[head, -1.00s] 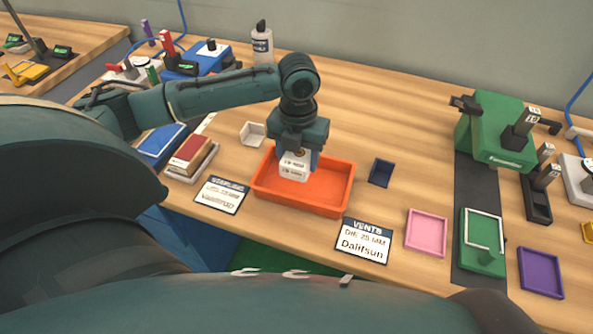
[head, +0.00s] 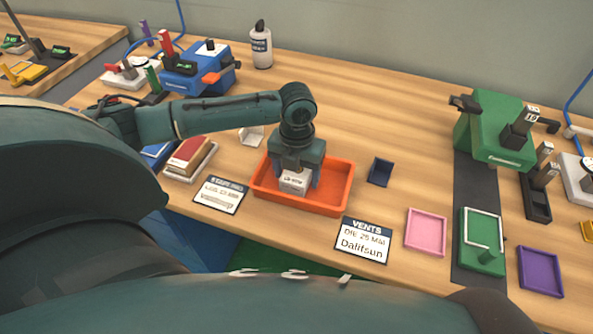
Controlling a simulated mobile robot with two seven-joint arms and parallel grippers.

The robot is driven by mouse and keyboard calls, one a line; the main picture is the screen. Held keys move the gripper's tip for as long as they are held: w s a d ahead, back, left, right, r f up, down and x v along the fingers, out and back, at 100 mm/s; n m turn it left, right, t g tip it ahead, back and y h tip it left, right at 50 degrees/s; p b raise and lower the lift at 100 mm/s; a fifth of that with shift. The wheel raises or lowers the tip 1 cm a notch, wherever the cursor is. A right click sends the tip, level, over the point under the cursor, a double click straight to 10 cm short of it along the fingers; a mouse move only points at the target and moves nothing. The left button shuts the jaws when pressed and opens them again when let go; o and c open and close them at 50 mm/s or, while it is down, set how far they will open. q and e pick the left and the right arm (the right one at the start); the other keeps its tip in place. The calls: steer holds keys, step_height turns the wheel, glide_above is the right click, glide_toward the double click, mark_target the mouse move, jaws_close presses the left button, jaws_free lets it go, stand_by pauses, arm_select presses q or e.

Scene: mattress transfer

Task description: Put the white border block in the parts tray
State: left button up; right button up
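The white border block (head: 294,182), with dark print on it, is at my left gripper (head: 296,178), low inside the orange parts tray (head: 340,192). The gripper points down and looks shut on the block; its fingertips are partly hidden. I cannot tell whether the block touches the tray floor. The rest of the tray, to the right of the gripper, looks empty. My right gripper is not in view.
A small white tray (head: 249,138) stands behind the orange one, partly hidden by my arm. A navy tray (head: 379,172) stands to its right. Label cards (head: 363,241) lie in front. A green machine (head: 494,130) stands at right.

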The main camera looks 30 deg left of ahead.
arm_select(q)
steer(key=shift+o, duration=0.6)
steer(key=shift+r, duration=0.1)
steer(key=shift+r, duration=0.3)
step_height(320, 180, up, 12)
steer(key=shift+f, duration=0.25)
